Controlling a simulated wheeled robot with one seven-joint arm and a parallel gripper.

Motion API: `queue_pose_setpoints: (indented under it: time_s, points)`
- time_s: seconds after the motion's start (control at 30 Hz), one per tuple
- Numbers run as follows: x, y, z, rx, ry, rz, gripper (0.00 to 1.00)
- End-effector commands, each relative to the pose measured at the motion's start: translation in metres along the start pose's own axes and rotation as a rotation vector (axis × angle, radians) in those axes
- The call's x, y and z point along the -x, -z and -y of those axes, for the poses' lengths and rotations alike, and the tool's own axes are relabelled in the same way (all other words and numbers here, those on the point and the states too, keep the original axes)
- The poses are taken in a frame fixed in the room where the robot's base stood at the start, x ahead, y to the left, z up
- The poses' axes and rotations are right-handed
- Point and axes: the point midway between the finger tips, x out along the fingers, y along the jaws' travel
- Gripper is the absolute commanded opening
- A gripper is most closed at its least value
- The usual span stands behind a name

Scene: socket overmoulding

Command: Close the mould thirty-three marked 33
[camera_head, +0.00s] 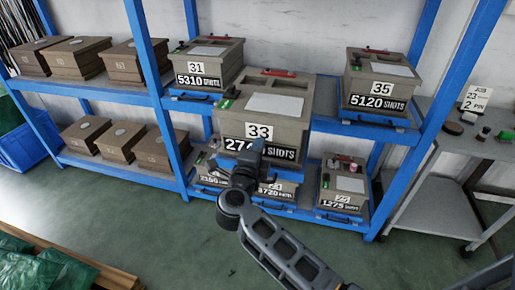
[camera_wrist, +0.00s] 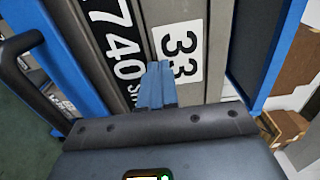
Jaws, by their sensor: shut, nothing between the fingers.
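Mould 33 (camera_head: 297,118) is a grey-brown block on the upper shelf, standing further forward than moulds 31 and 35 beside it. Its front bears a white "33" label (camera_head: 258,132) and a black shots plate starting "274". A light plate and a red piece lie on its top. My gripper (camera_head: 258,146) is at the mould's front and covers part of the shots plate. In the wrist view, the blue fingers (camera_wrist: 157,78) are together and empty, overlapping the edge of the 33 label (camera_wrist: 180,52). I cannot tell whether they touch the front.
Mould 31 (camera_head: 222,62) stands left and mould 35 (camera_head: 388,65) right, on blue trays. Several moulds fill the lower shelf, one reading 1275 (camera_head: 350,185). A dark bar handle (camera_wrist: 22,72) shows in the wrist view. A grey cart (camera_head: 435,205) stands at right.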

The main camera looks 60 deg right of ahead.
Motion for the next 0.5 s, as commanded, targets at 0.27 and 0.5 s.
queue_pose_setpoints:
  time_s: [0.27,0.5]
  points:
    - [-0.066,0.002,0.003,-0.003,-0.001,-0.008,0.0]
    - [-0.151,0.002,0.001,-0.006,0.0,-0.008,0.0]
